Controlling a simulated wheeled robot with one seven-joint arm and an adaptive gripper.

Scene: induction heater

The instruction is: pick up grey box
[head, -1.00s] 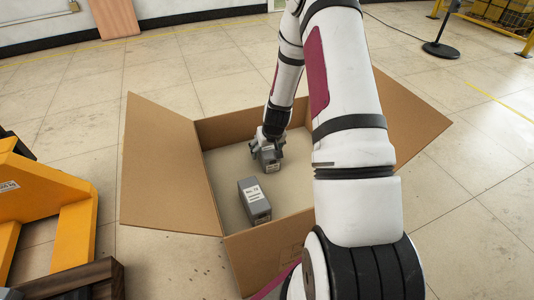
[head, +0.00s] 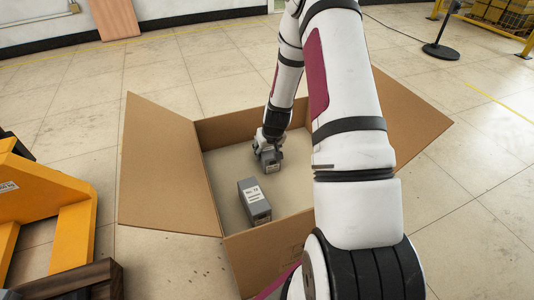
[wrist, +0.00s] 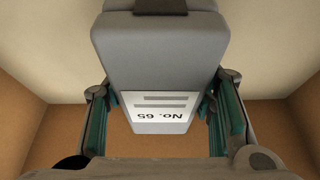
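A grey box (wrist: 160,60) with a white label reading "No. 65" is between the two fingers of my gripper (wrist: 165,90) in the wrist view. The fingertips lie close against its left and right sides and seem to touch them. In the head view this grey box (head: 271,165) is inside the open cardboard box, under my gripper (head: 268,150), partly hidden by the fingers. I cannot tell whether it is clear of the cardboard floor. A second grey box (head: 254,202) with a white label stands nearer in the same cardboard box.
The cardboard box (head: 212,185) has flaps spread to the left and right, with walls around my gripper. A yellow pallet truck (head: 45,195) and a dark wooden piece (head: 85,280) are at the left. A black stand (head: 440,50) is at the back right. Tiled floor is free behind.

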